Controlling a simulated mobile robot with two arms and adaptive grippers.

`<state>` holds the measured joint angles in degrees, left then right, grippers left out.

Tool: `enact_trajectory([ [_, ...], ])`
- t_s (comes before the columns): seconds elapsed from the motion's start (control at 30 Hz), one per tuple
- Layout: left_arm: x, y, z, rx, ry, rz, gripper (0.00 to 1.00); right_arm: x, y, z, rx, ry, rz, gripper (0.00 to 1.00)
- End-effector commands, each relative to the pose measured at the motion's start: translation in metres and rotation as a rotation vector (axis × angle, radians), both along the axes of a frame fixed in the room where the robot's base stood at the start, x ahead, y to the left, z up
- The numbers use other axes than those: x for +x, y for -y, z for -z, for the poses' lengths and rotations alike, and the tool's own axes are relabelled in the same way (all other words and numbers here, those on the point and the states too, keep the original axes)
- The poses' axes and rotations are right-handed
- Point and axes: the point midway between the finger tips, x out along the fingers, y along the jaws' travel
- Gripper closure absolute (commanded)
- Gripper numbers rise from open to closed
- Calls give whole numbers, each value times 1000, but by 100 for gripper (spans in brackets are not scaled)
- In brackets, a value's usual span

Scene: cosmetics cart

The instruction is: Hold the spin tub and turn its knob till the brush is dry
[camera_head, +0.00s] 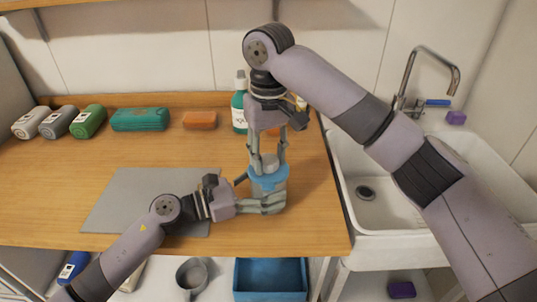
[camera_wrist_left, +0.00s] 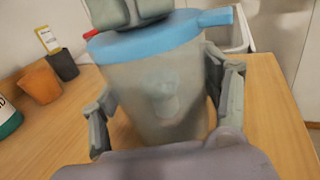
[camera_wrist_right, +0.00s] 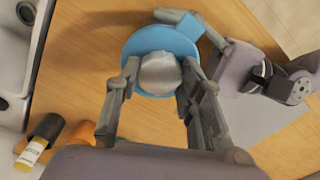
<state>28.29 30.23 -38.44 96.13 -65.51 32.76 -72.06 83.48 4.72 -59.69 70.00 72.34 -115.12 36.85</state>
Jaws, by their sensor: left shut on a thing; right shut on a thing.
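The spin tub (camera_head: 279,191) is a cloudy see-through cup with a blue lid, standing on the wooden counter near its front right. In the left wrist view the tub (camera_wrist_left: 165,100) shows a pale blurred shape inside, which may be the brush. My left gripper (camera_head: 272,205) is shut around the tub's body from the left. The knob (camera_wrist_right: 160,74) is a pale grey round piece on top of the blue lid (camera_wrist_right: 141,42). My right gripper (camera_head: 268,158) comes from above and is shut on the knob, one finger on each side.
A grey mat (camera_head: 125,195) lies left of the tub. A green bottle (camera_head: 239,110) stands behind. An orange cup (camera_wrist_left: 40,82) and a dark cup (camera_wrist_left: 63,65) stand nearby. The sink (camera_head: 385,190) is to the right. Rolled towels (camera_head: 88,121) line the back left.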

Motion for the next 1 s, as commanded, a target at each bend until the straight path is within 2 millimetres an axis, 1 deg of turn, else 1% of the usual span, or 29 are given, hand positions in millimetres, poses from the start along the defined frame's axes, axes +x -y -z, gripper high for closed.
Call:
enact_trajectory([
  [1.0,0,0,-1,-1,-1,0,69,2,2,-1,-1,2,-964,93],
])
